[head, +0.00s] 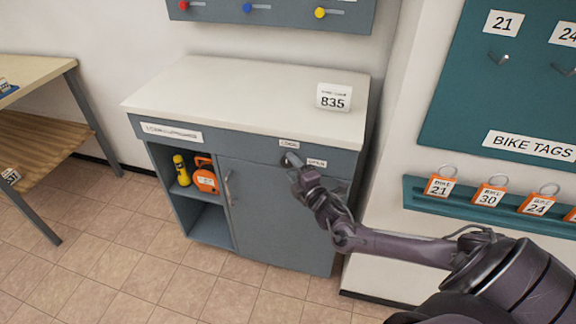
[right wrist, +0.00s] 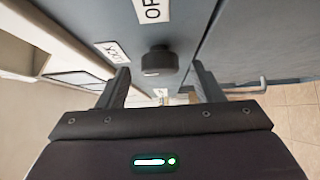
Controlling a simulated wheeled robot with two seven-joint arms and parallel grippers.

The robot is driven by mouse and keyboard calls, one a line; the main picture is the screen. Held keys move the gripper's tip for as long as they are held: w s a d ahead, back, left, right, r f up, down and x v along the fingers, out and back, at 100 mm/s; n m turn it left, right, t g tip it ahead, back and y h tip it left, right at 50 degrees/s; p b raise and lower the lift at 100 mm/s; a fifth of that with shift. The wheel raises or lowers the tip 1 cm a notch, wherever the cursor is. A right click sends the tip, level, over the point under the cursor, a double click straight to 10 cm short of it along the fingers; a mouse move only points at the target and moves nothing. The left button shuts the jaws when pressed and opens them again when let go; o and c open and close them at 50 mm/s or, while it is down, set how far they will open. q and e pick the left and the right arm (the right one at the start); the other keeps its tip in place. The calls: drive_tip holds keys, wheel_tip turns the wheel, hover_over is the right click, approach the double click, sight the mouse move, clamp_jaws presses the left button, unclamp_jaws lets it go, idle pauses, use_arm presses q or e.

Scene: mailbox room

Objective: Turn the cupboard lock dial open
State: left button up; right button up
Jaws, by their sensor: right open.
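The dark lock dial (head: 287,158) is on the upper front of the grey cupboard (head: 270,222), between a label (head: 289,143) above and an OPEN label (head: 317,162) to its right. My right gripper (head: 296,170) is right in front of the dial and partly hides it. In the right wrist view the dial (right wrist: 159,62) shows between and just beyond the two spread fingers of my gripper (right wrist: 162,82), apart from both. A small light mark shows on the dial's rim. The gripper is open and empty. My left gripper is out of view.
The cupboard's door handle (head: 228,188) is left of my right arm. A yellow torch (head: 181,170) and an orange item (head: 205,176) stand in the open shelf. An 835 card (head: 333,97) stands on the white top (head: 235,95). Tag rack (head: 470,211) at right.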

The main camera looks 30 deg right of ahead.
drive_tip(key=shift+w, duration=0.85)
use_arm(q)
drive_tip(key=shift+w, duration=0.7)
use_arm(e)
drive_tip(key=shift+w, duration=0.15)
drive_tip(key=shift+c, duration=0.2)
